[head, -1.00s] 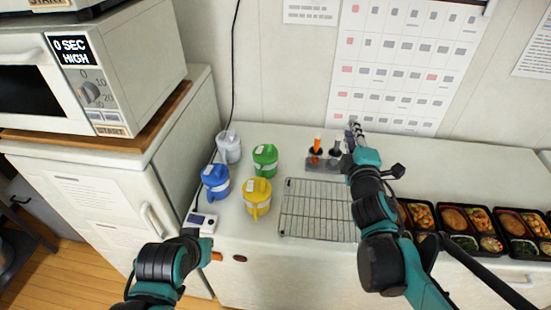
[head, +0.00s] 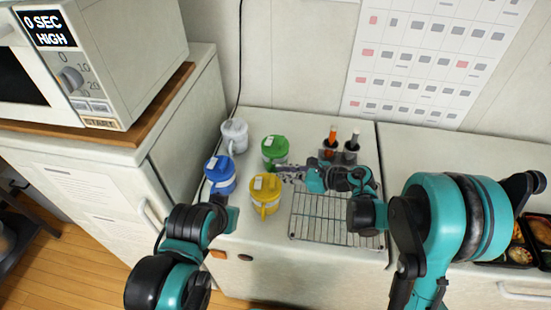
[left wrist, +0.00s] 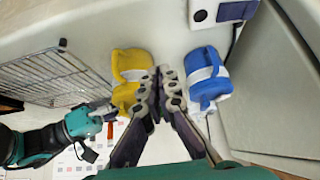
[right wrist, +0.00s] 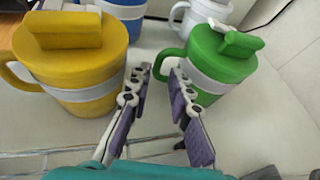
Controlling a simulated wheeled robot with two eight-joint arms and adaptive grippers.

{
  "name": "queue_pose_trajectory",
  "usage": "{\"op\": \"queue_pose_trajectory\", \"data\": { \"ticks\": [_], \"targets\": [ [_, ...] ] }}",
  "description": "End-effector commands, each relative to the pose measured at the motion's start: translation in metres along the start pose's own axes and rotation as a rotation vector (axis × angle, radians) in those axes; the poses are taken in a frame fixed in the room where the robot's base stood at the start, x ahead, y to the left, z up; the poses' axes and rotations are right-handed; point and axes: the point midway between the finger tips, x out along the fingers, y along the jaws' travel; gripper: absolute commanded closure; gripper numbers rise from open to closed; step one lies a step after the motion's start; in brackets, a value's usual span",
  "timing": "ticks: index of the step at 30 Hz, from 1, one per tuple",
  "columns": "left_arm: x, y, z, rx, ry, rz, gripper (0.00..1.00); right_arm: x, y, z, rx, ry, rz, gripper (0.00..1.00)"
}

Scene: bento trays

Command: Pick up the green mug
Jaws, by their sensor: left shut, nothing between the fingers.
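The green mug (head: 275,147), with a lid and a pale band, stands upright on the counter between the white mug and the yellow mug. My right gripper (head: 281,171) reaches in from the right, just in front of it. In the right wrist view the green mug (right wrist: 215,68) is close at the right, and its handle points left toward the space between my right fingertips. Those fingers are apart. I cannot tell whether they touch the handle. My left gripper (left wrist: 160,90) is shut and empty, near the yellow and blue mugs.
A yellow mug (head: 265,189), a blue mug (head: 220,175) and a white mug (head: 234,135) stand close around. A wire rack (head: 320,222) lies to the right. Cups with orange and dark handles (head: 330,148) stand behind it. A cabinet with a microwave (head: 120,50) borders the left.

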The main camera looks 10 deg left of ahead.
Motion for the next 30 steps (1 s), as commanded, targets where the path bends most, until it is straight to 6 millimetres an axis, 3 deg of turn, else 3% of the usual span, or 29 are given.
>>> {"op": "queue_pose_trajectory", "data": {
  "ticks": [10,17,20,30],
  "targets": [
    [0.016,0.0,0.011,0.0,0.0,0.0,1.0,0.047,0.004,-0.002,0.001,-0.001,0.002,0.8],
    [0.015,0.0,0.011,0.0,0.0,0.0,1.0,0.049,0.003,0.0,0.003,-0.002,-0.002,0.8],
    [0.015,0.0,0.011,0.0,0.0,0.0,1.0,0.049,0.003,0.0,0.003,-0.002,-0.001,1.0],
    [0.015,0.0,0.011,0.0,0.0,0.0,1.0,0.048,0.003,0.001,0.003,-0.003,-0.002,1.0]
  ]
}}
